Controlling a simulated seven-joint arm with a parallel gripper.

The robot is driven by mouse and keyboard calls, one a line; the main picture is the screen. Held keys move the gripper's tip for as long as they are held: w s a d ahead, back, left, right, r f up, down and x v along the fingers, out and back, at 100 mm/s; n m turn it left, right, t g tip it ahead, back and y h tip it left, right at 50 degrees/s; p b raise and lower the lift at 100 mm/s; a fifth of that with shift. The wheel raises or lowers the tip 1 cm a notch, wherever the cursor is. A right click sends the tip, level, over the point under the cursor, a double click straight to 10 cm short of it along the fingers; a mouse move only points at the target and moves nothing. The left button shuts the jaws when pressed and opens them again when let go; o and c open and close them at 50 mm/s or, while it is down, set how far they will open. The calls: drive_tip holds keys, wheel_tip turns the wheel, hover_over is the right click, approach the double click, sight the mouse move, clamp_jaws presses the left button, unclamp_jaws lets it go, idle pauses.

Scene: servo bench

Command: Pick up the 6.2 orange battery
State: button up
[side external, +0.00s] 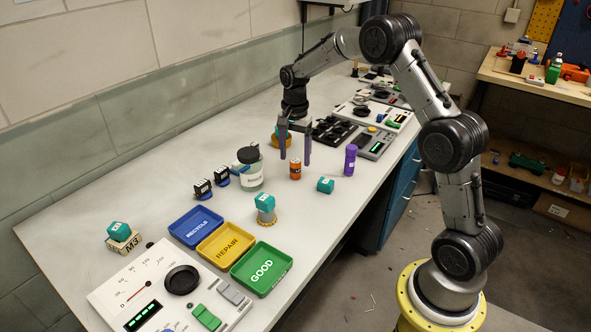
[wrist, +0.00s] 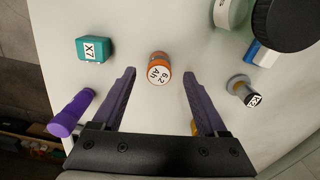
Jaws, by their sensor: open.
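The orange battery (side external: 295,169) stands upright on the white bench in the side external view. In the wrist view the orange battery (wrist: 158,69) shows its white top label, reading "6.2 Ah". My gripper (side external: 294,162) points down with its purple fingers apart, above the bench by the battery. In the wrist view my gripper (wrist: 160,72) is open and empty. The battery lies at the gap between the fingertips, near their far end. I cannot tell the exact height of the fingertips over it.
A purple cylinder (side external: 350,159) and teal block (side external: 325,185) stand to the battery's right. A clear jar (side external: 250,172) stands to its left. Blue (side external: 196,226), yellow (side external: 226,243) and green (side external: 261,268) trays lie nearer the front.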

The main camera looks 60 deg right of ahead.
sight(296, 161)
drive_tip(key=shift+d+f, duration=0.15)
drive_tip(key=shift+f, duration=1.75)
clamp_jaws()
